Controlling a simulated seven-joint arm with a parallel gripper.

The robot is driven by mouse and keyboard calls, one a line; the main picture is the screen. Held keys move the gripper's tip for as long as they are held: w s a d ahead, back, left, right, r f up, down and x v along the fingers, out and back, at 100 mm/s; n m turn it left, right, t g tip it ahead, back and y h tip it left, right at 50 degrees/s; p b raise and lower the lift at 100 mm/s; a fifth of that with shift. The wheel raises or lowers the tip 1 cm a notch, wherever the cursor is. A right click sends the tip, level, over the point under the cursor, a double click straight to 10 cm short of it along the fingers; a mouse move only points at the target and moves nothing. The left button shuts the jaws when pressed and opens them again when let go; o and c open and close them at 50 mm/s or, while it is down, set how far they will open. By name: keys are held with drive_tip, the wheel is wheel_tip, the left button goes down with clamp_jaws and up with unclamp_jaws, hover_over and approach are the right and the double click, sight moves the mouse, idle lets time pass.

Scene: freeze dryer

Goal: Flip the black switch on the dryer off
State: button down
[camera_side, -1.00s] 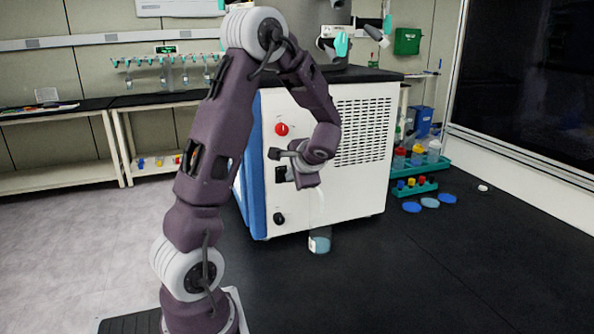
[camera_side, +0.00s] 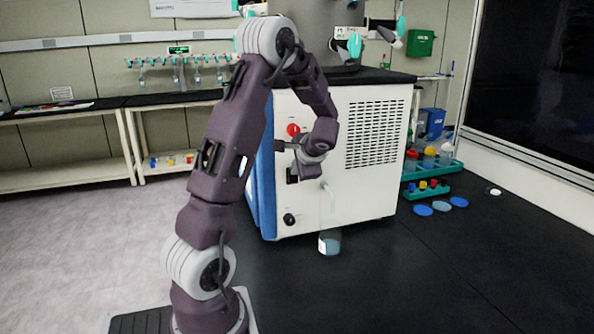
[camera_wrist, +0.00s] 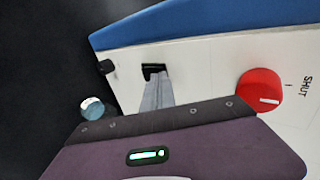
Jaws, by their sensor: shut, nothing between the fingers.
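The dryer is a white cabinet (camera_side: 340,215) with a blue side, and its front faces my arm. The black switch (camera_side: 292,172) is on that front below the red knob, partly hidden by my wrist in the side view. In the wrist view the black switch (camera_wrist: 153,71) shows as a small dark rectangle just beyond my fingertips. My gripper (camera_wrist: 157,82) is shut and empty, its grey fingers pointing at the switch and overlapping its lower edge. I cannot tell whether they touch it. The fingers are hidden in the side view.
A red knob (camera_wrist: 260,92) is right of the fingers in the wrist view. A black knob (camera_side: 289,219) sits low on the dryer front. A bottle (camera_side: 330,242) stands on the dark floor below a pale tube. Colored bottles in a teal tray (camera_side: 447,171) are at the right.

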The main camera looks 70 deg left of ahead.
drive_tip(key=shift+r, duration=0.8)
drive_tip(key=shift+d, duration=0.15)
drive_tip(key=v, duration=1.3)
drive_tip(key=shift+r, duration=0.15)
drive_tip(key=s+d+f+t+h, duration=0.1)
drive_tip(key=s+d+h, duration=0.4)
drive_tip(key=d, duration=1)
drive_tip(key=s+d+f+t+h, duration=0.1)
drive_tip(key=s+d+t+h, duration=0.3)
drive_tip(key=d, duration=1.1)
drive_tip(key=s+h, duration=0.1)
drive_tip(key=s, duration=0.2)
drive_tip(key=shift+s+d+f+t, duration=0.25)
drive_tip(key=shift+s+t, duration=0.05)
